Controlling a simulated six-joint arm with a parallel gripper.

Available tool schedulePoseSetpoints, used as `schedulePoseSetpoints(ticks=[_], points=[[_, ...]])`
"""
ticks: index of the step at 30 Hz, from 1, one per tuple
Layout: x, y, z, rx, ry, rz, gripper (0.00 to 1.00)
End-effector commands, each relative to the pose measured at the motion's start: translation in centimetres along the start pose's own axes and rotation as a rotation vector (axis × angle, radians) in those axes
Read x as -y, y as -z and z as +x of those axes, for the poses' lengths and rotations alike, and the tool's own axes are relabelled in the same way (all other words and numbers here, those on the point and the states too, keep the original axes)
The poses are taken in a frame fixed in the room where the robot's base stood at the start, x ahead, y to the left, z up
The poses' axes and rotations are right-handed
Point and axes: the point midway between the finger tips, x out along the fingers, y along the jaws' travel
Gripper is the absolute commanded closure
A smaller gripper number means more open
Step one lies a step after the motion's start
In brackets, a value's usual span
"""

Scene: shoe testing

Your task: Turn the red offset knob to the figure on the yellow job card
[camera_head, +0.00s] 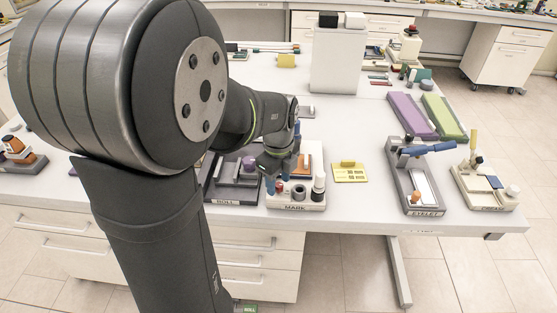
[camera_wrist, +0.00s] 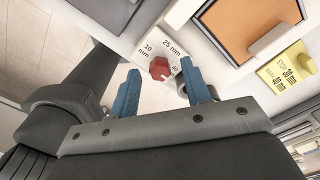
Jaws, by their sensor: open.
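There, my gripper (camera_head: 275,180) is over the station labelled MARK.
The MARK station (camera_head: 310,206) carries cylinders and an orange pad (camera_wrist: 245,25). The ROLL station (camera_head: 225,201) stands at its left. The EYELET station (camera_head: 424,211) stands farther right. Bare tabletop (camera_head: 340,125) lies behind the card. The table's front edge is close to MARK.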

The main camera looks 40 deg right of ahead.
Motion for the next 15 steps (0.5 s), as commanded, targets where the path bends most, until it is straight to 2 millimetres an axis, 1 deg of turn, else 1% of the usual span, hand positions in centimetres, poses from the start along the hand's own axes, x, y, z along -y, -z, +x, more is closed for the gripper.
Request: schedulePoseSetpoints(ticks=[5,15], points=[[0.1,0.0,-3.1,0.003,0.006,0.000,0.56],[0.0,0.0,-11.5,0.002,0.006,0.000,0.56]])
